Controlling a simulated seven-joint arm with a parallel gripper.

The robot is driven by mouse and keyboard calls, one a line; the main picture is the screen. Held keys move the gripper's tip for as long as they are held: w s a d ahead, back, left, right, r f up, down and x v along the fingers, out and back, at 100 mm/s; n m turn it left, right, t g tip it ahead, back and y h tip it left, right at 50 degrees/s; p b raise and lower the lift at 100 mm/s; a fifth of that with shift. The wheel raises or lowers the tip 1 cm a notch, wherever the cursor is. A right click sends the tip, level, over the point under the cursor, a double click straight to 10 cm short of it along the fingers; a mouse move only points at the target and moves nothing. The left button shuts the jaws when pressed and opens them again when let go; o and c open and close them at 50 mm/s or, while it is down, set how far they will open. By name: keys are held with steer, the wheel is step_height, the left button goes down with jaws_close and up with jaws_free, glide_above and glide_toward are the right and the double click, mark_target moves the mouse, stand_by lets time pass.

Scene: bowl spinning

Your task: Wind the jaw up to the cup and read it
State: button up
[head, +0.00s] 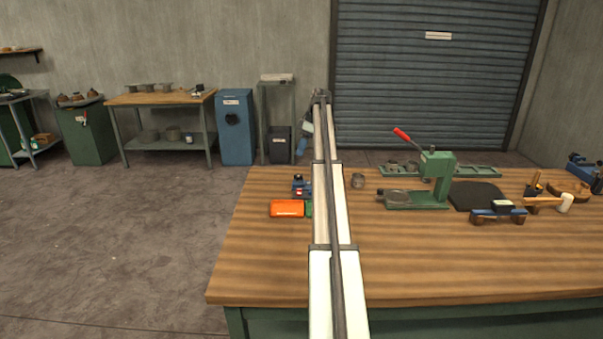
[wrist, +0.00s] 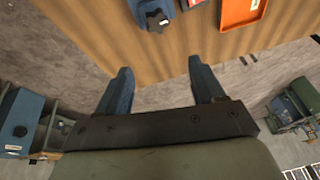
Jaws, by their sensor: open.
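A small blue device (head: 302,190) with a red part stands on the bench just left of my arm. In the wrist view a blue block with a black star-shaped knob (wrist: 157,20) shows at the top edge, cut off; it looks like the same device. Its jaw and any reading cannot be made out. A small grey metal cup (head: 358,181) stands on the bench right of my arm, apart from the device. My gripper (wrist: 160,67) is open and empty, its two blue fingers spread at the bench edge, apart from the knob.
An orange tray (head: 287,209) lies in front of the device. The front of the wooden bench (head: 440,265) is clear.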

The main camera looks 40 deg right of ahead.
mark_target(300, 175)
steer(key=s+d+r+n, duration=0.2)
steer(key=s+d, duration=0.1)
steer(key=s, duration=0.1)
steer(key=shift+t, duration=0.4)
steer(key=x, duration=1.4)
steer(key=shift+s+a, duration=0.15)
steer(key=shift+r, duration=0.1)
steer(key=c, duration=1.1)
